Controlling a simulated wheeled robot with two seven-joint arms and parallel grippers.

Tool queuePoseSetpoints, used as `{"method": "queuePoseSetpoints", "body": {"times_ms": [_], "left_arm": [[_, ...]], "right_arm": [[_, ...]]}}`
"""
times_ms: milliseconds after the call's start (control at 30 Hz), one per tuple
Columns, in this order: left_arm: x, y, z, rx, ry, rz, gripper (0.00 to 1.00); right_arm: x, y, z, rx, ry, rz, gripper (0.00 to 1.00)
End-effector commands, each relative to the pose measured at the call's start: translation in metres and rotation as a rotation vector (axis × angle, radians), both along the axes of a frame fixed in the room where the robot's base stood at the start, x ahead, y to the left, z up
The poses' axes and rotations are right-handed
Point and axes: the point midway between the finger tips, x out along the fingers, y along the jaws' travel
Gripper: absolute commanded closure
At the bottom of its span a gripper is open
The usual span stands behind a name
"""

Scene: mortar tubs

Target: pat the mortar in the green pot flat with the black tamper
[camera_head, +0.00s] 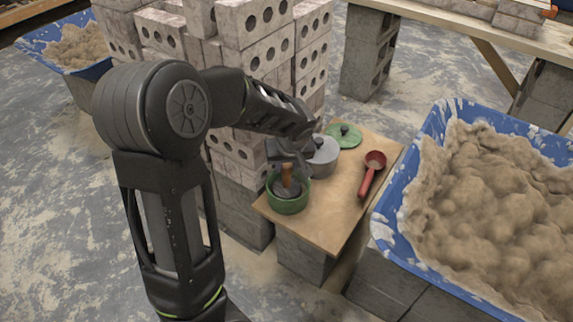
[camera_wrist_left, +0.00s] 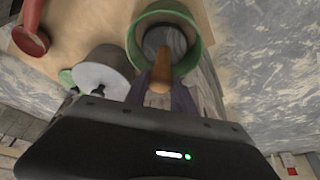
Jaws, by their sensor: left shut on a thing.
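The green pot (camera_head: 288,206) stands at the near left corner of a wooden board. The black tamper, with its brown wooden handle (camera_head: 287,174), is upright with its dark round head inside the pot. My left gripper (camera_head: 288,165) is shut on the handle from above. In the left wrist view the handle (camera_wrist_left: 161,72) sits between the fingers, and the head shows within the rim of the green pot (camera_wrist_left: 134,50). The mortar in the pot is mostly hidden by the head, and I cannot tell whether the head touches it. My right gripper is not in view.
A grey lidded pot (camera_head: 322,160) stands close beside the green pot. A green lid (camera_head: 344,136) and a red scoop (camera_head: 371,175) lie on the board (camera_head: 325,212). A blue tub (camera_head: 389,232) of mortar stands right; stacked bricks (camera_head: 245,150) rise behind my arm.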

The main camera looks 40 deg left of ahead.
Motion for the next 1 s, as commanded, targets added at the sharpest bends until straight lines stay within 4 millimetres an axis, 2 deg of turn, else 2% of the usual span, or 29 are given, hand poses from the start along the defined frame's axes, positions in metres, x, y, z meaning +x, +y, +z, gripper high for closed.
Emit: {"method": "queuePoseSetpoints", "body": {"times_ms": [167,400,733,1000], "left_arm": [[-0.001,0.0,0.002,-0.001,0.003,0.001,1.0],[-0.001,0.0,0.016,-0.001,0.002,0.0,1.0],[-0.002,0.0,0.016,-0.001,0.002,0.0,1.0],[-0.012,0.0,0.016,-0.001,0.002,0.0,1.0]], "right_arm": [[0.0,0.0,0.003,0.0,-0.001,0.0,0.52],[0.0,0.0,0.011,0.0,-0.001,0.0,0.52],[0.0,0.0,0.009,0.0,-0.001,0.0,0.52],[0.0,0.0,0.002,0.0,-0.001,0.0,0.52]]}}
